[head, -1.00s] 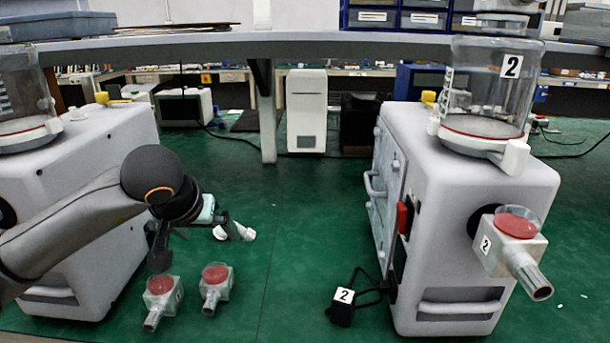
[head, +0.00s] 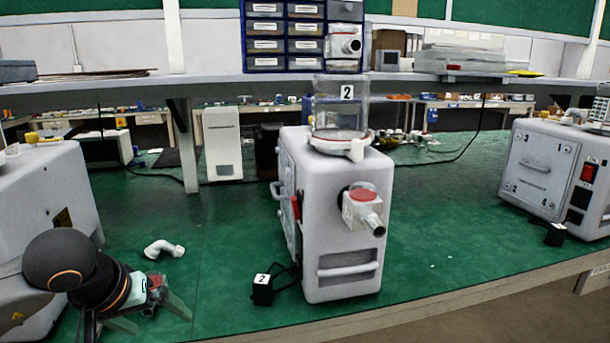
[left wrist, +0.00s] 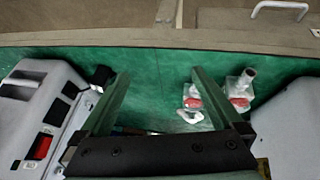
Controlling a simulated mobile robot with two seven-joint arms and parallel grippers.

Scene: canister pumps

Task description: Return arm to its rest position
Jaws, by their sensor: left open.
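My left gripper (head: 150,312) is low at the left of the head view, over the green bench top, with its fingers spread apart and nothing between them. In the left wrist view its two fingers (left wrist: 160,105) also stand wide apart. A fitting with a red disc (head: 154,281) shows partly behind the gripper in the head view. In the left wrist view two metal fittings with red discs (left wrist: 238,88) lie on the bench near the right finger. My right gripper is not in view.
A grey pump marked 2 (head: 340,210) stands mid-bench, with a black block (head: 262,290) beside it. Another pump (head: 45,190) stands at left and one (head: 550,170) at right. A white elbow pipe (head: 164,248) lies on the bench. Drawers (head: 267,45) stand on the shelf behind.

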